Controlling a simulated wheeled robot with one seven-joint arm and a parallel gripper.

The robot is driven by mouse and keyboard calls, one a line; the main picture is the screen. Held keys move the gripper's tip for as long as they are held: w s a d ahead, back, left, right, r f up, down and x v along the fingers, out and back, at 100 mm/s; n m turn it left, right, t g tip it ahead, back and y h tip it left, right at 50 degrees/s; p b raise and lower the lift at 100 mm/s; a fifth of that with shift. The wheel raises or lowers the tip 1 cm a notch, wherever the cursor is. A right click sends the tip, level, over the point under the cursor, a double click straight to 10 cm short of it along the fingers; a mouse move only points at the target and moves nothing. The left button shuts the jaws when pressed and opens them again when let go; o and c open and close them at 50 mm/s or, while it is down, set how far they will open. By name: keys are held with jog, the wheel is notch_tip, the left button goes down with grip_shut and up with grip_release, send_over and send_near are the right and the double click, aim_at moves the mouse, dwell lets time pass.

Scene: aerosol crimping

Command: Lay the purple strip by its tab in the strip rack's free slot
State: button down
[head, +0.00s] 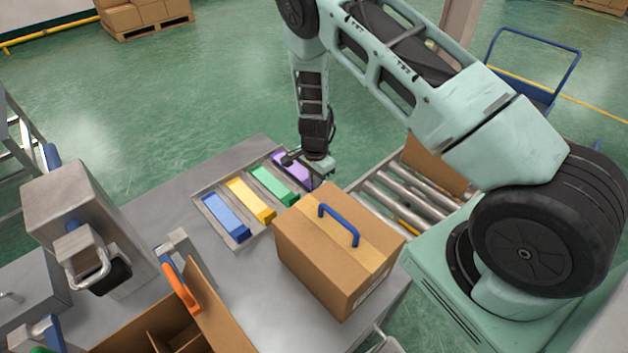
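The purple strip (288,161) is at the right end of the grey strip rack (238,207), beside the green strip. It lies roughly parallel to the other strips. My gripper (308,169) is at the strip's right side and covers part of it. The tab cannot be made out, and the fingers are too small and dark to tell whether they are open or shut on it. I cannot tell whether the strip rests in the slot or is held just above it. The blue (226,217), yellow (250,200) and green (272,186) strips lie in the rack.
A closed carton (318,262) with a blue handle stands close in front of the rack. A roller conveyor (385,198) is to the right. An open carton (222,312) and a grey press (75,205) are at the left front. The table (165,215) is bare left of the rack.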

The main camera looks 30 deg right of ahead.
jog(key=shift+f, duration=0.5)
jog(key=c, duration=1.6)
grip_release()
jog(key=shift+f, duration=0.15)
jog(key=shift+c, duration=0.2)
